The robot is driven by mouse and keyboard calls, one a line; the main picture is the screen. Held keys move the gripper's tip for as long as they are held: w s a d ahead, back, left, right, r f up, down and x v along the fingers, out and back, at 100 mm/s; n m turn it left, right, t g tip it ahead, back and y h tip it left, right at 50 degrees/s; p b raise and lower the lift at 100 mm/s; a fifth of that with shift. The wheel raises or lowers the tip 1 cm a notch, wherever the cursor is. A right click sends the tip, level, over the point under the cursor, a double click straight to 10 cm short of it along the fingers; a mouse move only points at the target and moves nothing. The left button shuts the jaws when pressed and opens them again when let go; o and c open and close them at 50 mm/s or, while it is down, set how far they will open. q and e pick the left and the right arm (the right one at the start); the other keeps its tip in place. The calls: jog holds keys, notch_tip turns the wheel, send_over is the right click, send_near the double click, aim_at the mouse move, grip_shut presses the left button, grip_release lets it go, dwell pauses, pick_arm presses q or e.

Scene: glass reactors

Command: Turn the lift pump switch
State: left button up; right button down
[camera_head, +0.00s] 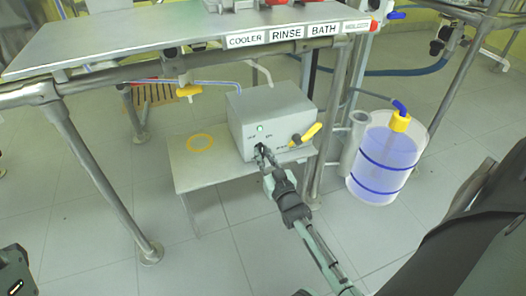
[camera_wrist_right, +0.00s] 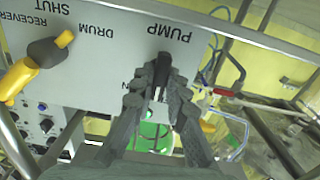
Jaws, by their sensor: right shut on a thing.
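The grey pump box (camera_head: 272,118) stands on a low bench under the worktop, with a lit green lamp (camera_head: 260,128) on its front. The pump switch is a black knob (camera_wrist_right: 163,66) below the upside-down word PUMP in the right wrist view. My right gripper (camera_head: 261,151) reaches the box's front from below right. In the right wrist view its fingers (camera_wrist_right: 161,82) are shut on the black knob, one on each side. They hide part of the knob, so its exact setting is hard to read.
A yellow-handled valve (camera_head: 305,135), marked DRUM, RECEIVER and SHUT, sits on the same box, close beside my right gripper. A clear drum of bluish liquid (camera_head: 386,160) stands to the right. The low bench (camera_head: 190,170) has bare room at left. The worktop (camera_head: 150,32) overhangs above.

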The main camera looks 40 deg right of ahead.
pick_arm(q)
jog(key=shift+w+d+f+g+p, duration=0.2)
jog(key=shift+w+d+f+g, duration=0.05)
jog(key=shift+w+g, duration=0.2)
jog(key=shift+w+d+f+g+p, duration=0.15)
jog(key=shift+w+d+f+g, duration=0.05)
jog(key=shift+w+g, duration=0.25)
pick_arm(e)
jog(key=shift+n, duration=1.7)
pick_arm(q)
jog(key=shift+f, duration=0.1)
pick_arm(e)
jog(key=c, duration=1.5)
grip_release()
jog(key=shift+c, duration=0.2)
jog(key=shift+s, duration=0.3)
jog(key=v, duration=1.1)
jog(key=shift+s, duration=0.15)
